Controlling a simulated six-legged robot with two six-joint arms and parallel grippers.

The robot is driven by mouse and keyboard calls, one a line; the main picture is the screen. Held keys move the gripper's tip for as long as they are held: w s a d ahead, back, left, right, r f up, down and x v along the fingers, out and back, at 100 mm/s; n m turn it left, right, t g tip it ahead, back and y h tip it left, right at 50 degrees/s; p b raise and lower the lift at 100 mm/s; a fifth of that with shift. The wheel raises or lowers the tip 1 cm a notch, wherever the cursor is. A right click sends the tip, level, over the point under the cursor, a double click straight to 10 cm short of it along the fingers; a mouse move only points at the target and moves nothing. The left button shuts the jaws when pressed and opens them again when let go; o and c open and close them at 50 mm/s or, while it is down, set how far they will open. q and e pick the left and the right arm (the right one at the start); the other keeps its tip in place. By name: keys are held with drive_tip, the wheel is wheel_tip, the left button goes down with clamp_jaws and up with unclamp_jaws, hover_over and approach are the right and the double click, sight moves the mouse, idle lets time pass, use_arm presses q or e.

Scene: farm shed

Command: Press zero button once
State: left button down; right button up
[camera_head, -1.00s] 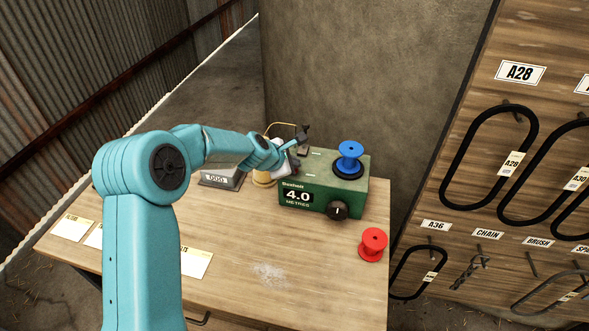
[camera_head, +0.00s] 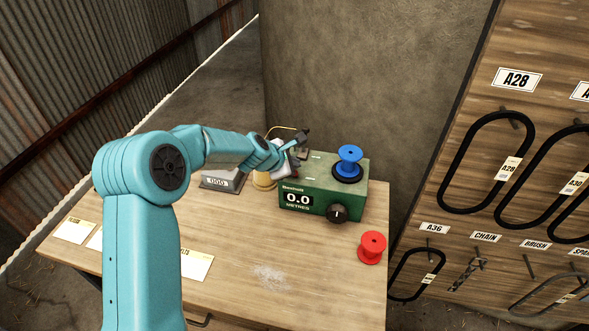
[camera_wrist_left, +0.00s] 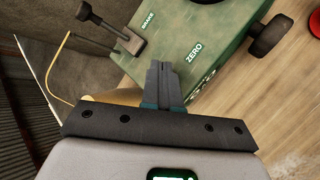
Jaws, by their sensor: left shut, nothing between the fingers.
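The green metering box (camera_head: 322,188) stands on the bench, and its display (camera_head: 298,198) reads 0.0 metres. In the left wrist view the box top (camera_wrist_left: 165,50) carries a ZERO label (camera_wrist_left: 194,51) and a BRAKE label (camera_wrist_left: 148,20). My left gripper (camera_head: 295,157) is shut and empty over the left part of the box top. In the left wrist view its fingertips (camera_wrist_left: 160,68) appear just left of the ZERO label. The zero button itself is not distinguishable; the fingers may hide it. I cannot tell whether they touch the box. My right gripper is not in view.
A blue spool (camera_head: 350,155) sits on the box, with a black knob (camera_head: 337,214) on its front. A dark lever (camera_wrist_left: 128,38) is near the fingers. A red spool (camera_head: 372,246) stands on the bench (camera_head: 310,280). The front middle is mostly clear.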

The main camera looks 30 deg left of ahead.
use_arm(q)
wheel_tip(320, 180, up, 3)
drive_tip(key=p, duration=0.3)
drive_tip(key=shift+r, duration=0.15)
drive_tip(key=shift+r+b, duration=0.15)
drive_tip(key=shift+b, duration=0.35)
drive_tip(key=shift+r, duration=0.7)
drive_tip(key=shift+s, duration=0.15)
